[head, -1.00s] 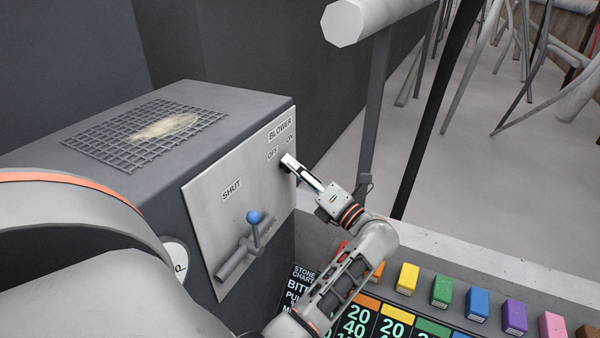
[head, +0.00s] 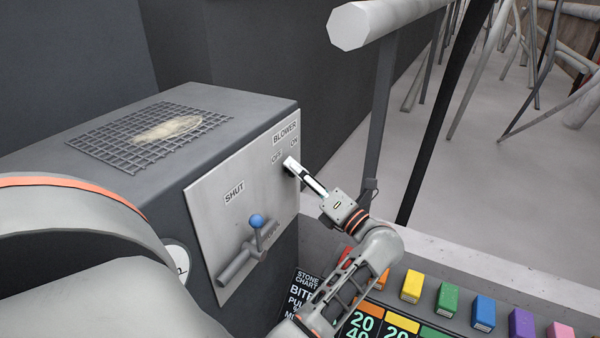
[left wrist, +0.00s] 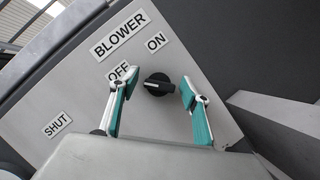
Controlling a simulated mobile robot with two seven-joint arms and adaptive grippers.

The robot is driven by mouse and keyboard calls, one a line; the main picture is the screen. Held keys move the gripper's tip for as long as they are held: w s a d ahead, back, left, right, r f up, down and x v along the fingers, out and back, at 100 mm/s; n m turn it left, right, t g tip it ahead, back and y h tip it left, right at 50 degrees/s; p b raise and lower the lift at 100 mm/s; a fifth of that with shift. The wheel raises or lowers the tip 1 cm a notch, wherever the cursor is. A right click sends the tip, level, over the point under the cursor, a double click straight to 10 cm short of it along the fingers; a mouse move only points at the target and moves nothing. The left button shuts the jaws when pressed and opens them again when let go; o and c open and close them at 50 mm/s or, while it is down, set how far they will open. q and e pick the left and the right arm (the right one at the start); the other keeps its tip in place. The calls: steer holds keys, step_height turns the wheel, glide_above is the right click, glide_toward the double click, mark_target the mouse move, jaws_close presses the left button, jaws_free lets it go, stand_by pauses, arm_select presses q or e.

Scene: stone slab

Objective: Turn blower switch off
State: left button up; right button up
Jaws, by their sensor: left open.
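The blower switch is a round black knob (left wrist: 158,84) on the light grey panel (head: 232,208), under the BLOWER, OFF and ON labels. Its white mark points left in the left wrist view, roughly to the OFF side. My left gripper (head: 290,165) is at the switch in the head view and largely hides it. In the left wrist view the open left gripper (left wrist: 157,102) has one teal-padded finger on each side of the knob, with gaps visible between the fingers and the knob. My right gripper is in neither view.
A blue-tipped lever (head: 256,222) sits lower on the panel, below the SHUT label. The dark box has a wire grate (head: 150,130) on top. A stone chart (head: 303,290) and several coloured blocks (head: 447,299) lie at lower right. A grey post (head: 377,110) stands behind the arm.

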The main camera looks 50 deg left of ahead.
arm_select(q)
steer(key=shift+r, duration=0.1)
step_height(320, 180, up, 10)
steer(key=shift+f, duration=0.1)
stand_by(0.3)
stand_by(0.4)
